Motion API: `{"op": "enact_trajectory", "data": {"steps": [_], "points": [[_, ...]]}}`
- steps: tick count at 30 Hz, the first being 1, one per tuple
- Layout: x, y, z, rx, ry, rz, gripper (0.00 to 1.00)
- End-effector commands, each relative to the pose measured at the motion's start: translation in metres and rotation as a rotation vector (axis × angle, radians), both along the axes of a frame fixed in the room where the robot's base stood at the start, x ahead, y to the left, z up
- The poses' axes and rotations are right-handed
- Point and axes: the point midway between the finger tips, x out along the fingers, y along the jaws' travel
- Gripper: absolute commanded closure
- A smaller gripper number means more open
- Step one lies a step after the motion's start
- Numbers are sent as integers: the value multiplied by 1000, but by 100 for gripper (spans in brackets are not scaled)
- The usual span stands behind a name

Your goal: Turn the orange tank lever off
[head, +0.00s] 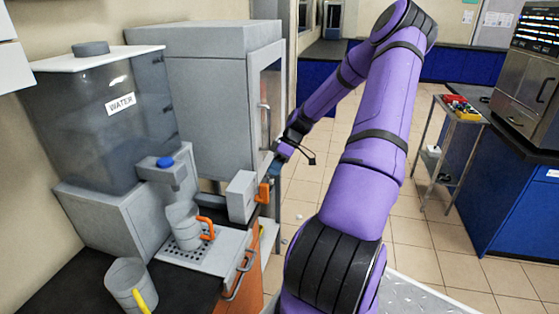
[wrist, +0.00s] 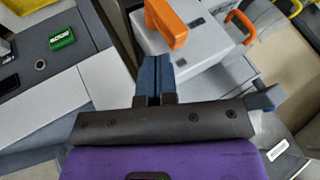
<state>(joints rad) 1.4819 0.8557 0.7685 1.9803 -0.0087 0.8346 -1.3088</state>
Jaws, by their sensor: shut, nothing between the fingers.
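The orange lever (head: 263,192) sticks out from the side of a light grey box (head: 241,196) at the lower right of the tank unit. In the wrist view the orange lever (wrist: 167,24) is at the top middle, on top of the grey box (wrist: 205,45). My gripper (head: 274,170) is just above and beside the lever in the head view. In the wrist view its blue fingers (wrist: 156,68) are pressed together, empty, with the tips close to the lever. I cannot tell whether they touch it.
The dark water tank (head: 105,120) stands left, with a blue knob (head: 165,162) below it. A mug with an orange handle (head: 184,228) stands on the drip tray (head: 215,255). A mug with a yellow handle (head: 128,283) is in front. A grey cabinet (head: 210,110) stands behind my gripper.

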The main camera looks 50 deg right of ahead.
Motion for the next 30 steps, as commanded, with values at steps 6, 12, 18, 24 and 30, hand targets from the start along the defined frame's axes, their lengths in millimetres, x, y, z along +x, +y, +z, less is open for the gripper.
{"op": "enact_trajectory", "data": {"steps": [6, 12, 18, 24, 30], "points": [[5, 17, -23, 2, 0, 2, 100], [6, 22, -30, -1, -1, 0, 100], [7, 22, -30, -1, -1, 0, 100], [6, 22, -30, -6, -2, 1, 100], [5, 25, -29, -43, -18, 2, 100]]}}
